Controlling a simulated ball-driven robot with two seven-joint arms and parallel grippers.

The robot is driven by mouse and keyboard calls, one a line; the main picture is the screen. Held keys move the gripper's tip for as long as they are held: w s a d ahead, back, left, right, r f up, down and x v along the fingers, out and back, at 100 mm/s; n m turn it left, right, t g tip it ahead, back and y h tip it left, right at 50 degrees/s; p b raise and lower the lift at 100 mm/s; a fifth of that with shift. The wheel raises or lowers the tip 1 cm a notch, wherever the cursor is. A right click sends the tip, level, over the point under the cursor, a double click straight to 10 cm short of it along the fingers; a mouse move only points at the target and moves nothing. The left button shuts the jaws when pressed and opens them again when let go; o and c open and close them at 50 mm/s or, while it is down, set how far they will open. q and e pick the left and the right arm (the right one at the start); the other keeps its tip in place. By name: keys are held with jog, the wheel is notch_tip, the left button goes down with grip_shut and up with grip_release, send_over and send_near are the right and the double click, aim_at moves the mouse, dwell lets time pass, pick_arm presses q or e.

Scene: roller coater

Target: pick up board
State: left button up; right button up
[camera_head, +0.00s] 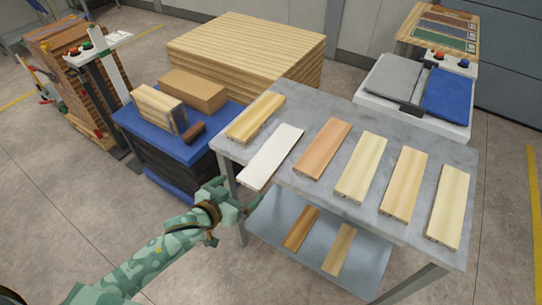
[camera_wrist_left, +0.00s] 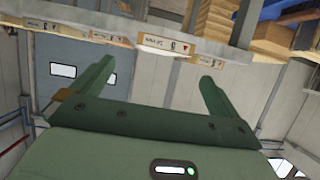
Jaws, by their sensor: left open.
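Several boards lie side by side on a grey metal table (camera_head: 300,196). From the left, they include a yellowish wood board (camera_head: 255,117), a white board (camera_head: 271,156) and a reddish-brown board (camera_head: 322,148). Three paler boards follow: one (camera_head: 361,167), another (camera_head: 403,183) and the rightmost (camera_head: 448,206). My left gripper (camera_head: 240,196) is open and empty, just off the table's front left edge, near the white board's front end. In the left wrist view its fingers (camera_wrist_left: 155,88) are spread, with labelled board ends (camera_wrist_left: 165,46) beyond them. My right gripper is not in view.
Two boards (camera_head: 301,228) (camera_head: 338,249) lie on the table's lower shelf. A blue-topped stand (camera_head: 150,135) with wood blocks is left of the table. A large plank stack (camera_head: 245,50) stands behind. A white machine with grey and blue cloths (camera_head: 447,92) is at back right.

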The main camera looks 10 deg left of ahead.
aim_at(253, 178)
pick_arm(q)
jog(key=x, duration=0.2)
jog(key=b+x, duration=0.1)
jog(key=x, duration=0.2)
jog(key=b+x, duration=0.1)
jog(key=x, duration=0.2)
jog(key=shift+a+f, duration=0.2)
jog(key=shift+a, duration=0.1)
jog(key=shift+s+r, duration=0.1)
jog(key=shift+s, duration=0.05)
jog(key=c, duration=1.2)
jog(key=shift+r, duration=0.1)
